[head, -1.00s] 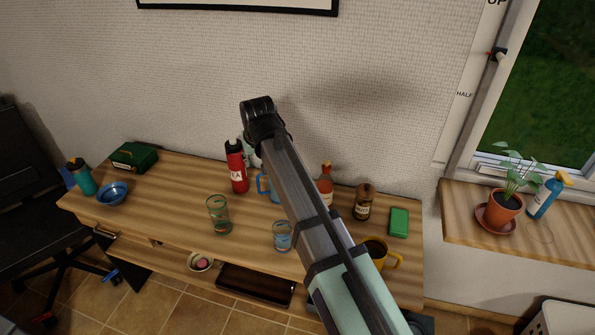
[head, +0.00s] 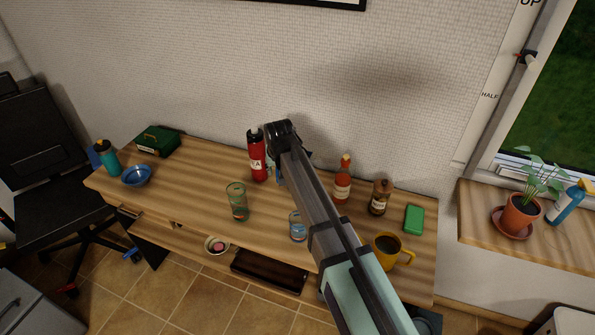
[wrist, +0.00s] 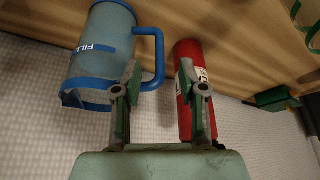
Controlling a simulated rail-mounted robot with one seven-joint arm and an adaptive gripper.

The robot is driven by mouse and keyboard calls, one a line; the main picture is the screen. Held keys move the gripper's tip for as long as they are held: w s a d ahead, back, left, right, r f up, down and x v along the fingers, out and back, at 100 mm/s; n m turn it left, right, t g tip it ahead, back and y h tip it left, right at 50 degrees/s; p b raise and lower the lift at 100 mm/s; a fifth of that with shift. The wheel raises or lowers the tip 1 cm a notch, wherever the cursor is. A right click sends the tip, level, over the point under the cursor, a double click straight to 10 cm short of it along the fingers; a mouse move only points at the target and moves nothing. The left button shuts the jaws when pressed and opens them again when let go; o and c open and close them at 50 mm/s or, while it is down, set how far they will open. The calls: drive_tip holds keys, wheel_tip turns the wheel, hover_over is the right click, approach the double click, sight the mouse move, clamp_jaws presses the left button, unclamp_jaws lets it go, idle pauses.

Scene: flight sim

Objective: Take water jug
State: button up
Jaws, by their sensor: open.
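The water jug (wrist: 101,53) shows in the wrist view at upper left, a translucent blue-grey body with blue bands, "FILL" lettering and a blue handle (wrist: 158,55) on its right side. In the head view it is almost wholly hidden behind my arm; only a bit of blue shows beside the red bottle. My gripper (wrist: 160,78) is open and empty. In the wrist view its left finger overlaps the jug's edge near the handle, and its right finger overlaps the red bottle (wrist: 186,88). I cannot tell whether either finger touches anything.
The red bottle (head: 257,157) stands close beside the jug. A green-marked glass (head: 237,202), a blue glass (head: 297,227), a sauce bottle (head: 343,182), a brown bottle (head: 379,198) and a yellow mug (head: 388,250) share the desk (head: 195,187). The wall is close behind.

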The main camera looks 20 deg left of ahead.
sight(277, 173)
drive_tip(key=shift+p+x, duration=0.7)
drive_tip(key=shift+x, duration=2.3)
clamp_jaws()
